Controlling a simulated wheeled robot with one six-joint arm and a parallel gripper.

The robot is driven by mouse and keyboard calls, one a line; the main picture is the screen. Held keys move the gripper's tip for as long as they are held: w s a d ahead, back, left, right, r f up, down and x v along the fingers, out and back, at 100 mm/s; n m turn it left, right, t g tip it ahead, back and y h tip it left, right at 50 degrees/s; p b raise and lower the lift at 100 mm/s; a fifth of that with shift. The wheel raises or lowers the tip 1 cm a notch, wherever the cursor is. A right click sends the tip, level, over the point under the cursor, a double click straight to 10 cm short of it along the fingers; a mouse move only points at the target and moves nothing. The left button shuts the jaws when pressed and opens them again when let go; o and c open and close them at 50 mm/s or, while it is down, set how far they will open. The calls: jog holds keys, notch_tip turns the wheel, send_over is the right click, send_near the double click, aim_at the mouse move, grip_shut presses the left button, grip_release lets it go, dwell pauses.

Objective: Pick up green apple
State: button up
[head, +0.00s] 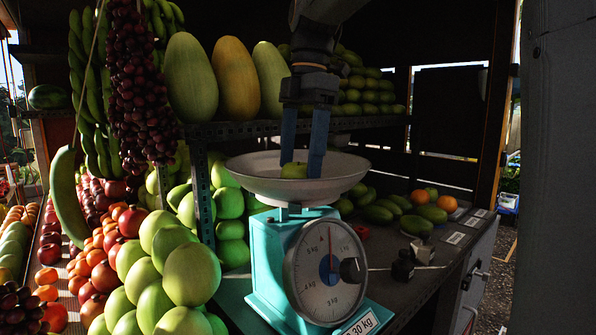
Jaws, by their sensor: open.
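A green apple (294,170) lies in the white pan (345,177) of a teal weighing scale (274,262). My gripper (302,160) points straight down over the pan, its two blue fingers open. The left finger reaches down close behind or beside the apple, and the right finger is just right of it. The apple shows between and in front of the fingertips, partly hidden by the pan rim. I cannot tell whether either finger touches it.
Large green fruits (165,265) are piled at the front left. A metal shelf (235,129) holding big melons (236,78) stands behind the scale. Grapes (137,90) hang at upper left. Mangoes (416,226) and an orange (447,204) lie on the right counter, which has some bare room.

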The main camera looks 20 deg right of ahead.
jog(key=shift+a+f, duration=0.1)
jog(key=shift+f, duration=0.7)
jog(key=c, duration=1.3)
